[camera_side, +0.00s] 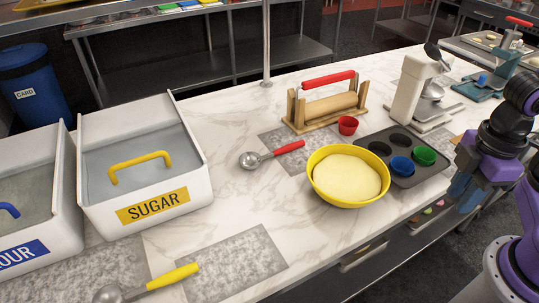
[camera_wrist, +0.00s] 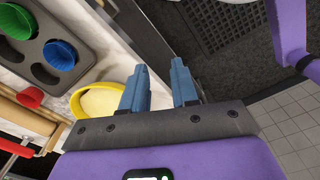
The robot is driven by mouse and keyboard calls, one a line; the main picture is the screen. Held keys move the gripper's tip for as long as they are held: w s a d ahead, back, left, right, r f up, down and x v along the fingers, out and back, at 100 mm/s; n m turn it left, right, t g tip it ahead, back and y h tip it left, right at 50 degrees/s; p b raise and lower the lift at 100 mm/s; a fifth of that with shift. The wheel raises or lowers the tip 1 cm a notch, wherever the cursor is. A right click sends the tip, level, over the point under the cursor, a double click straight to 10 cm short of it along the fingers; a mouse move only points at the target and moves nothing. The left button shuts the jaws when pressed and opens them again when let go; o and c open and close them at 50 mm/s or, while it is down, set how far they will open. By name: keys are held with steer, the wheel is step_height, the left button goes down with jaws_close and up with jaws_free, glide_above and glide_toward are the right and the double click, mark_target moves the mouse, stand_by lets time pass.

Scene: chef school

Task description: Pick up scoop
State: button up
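A scoop with a red handle (camera_side: 289,147) and a round metal bowl lies on the marble counter left of the yellow bowl. A second scoop with a yellow handle (camera_side: 172,277) lies at the front left, its metal bowl partly cut off by the picture's lower edge. My gripper (camera_side: 462,187) is at the right, past the counter's front edge and far from both scoops. In the wrist view its two blue fingers (camera_wrist: 159,82) are spread apart with nothing between them. I cannot make out either scoop in the wrist view.
A yellow bowl of dough (camera_side: 347,203), a muffin tin (camera_side: 430,173) with coloured cups, a small red cup (camera_side: 348,125) and a rolling-pin stand (camera_side: 326,118) surround the red scoop's right side. The sugar bin (camera_side: 200,196) stands left.

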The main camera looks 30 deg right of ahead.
steer(key=o, duration=0.5)
step_height(320, 180, up, 3)
steer(key=m, duration=3)
glide_above(273, 154)
steer(key=w+d, duration=0.1)
steer(key=d, duration=0.5)
steer(key=f, duration=1.1)
steer(key=shift+a+f, duration=0.2)
steer(key=shift+f, duration=0.1)
steer(key=shift+s+a+f, duration=0.15)
steer(key=shift+f, duration=1.2)
steer(key=shift+s+a+f, duration=0.1)
steer(key=shift+a+f, duration=0.05)
steer(key=shift+f, duration=1.15)
